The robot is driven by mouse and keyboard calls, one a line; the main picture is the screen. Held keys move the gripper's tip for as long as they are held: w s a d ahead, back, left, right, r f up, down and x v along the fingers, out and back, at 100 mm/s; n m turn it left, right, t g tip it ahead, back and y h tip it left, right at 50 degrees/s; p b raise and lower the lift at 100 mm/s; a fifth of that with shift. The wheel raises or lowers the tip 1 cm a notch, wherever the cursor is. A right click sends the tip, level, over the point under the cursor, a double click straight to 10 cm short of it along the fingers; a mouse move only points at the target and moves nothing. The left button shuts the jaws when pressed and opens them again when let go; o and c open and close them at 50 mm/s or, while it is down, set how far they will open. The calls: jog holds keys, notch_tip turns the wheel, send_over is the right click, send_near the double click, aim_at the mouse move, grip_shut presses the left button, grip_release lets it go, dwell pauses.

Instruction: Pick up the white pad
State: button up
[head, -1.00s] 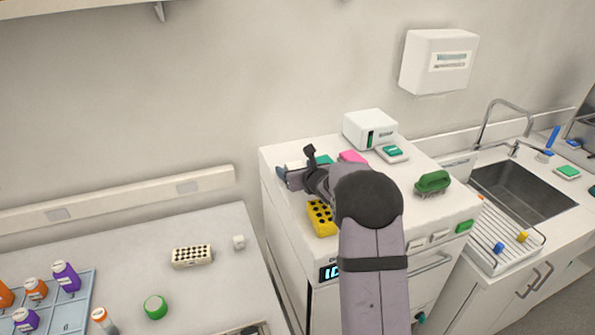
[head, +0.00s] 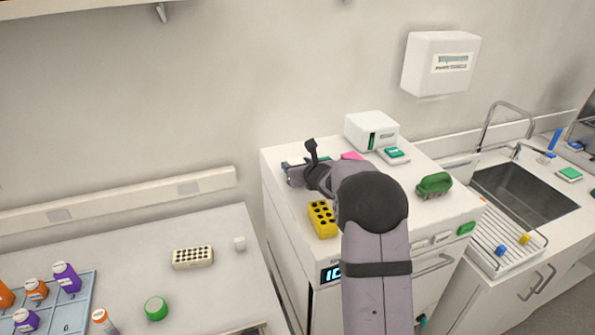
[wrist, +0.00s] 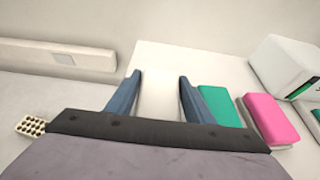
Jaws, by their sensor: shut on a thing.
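The white pad (wrist: 160,95) is between the two blue-grey fingers of my gripper (wrist: 160,78) in the wrist view, pale against the white cabinet top. My gripper is shut on it. In the head view my gripper (head: 291,172) is over the left back part of the cabinet top, and my own arm and wrist hide most of the pad. I cannot tell whether the pad is clear of the surface.
A green pad (wrist: 218,106) and a pink pad (wrist: 270,118) lie to the right of my gripper. A yellow rack (head: 322,219) stands near the cabinet's front left edge.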

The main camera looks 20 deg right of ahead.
aim_at(297, 163)
notch_tip(297, 163, up, 8)
jog(key=shift+r+p, duration=0.15)
jog(key=shift+p, duration=0.7)
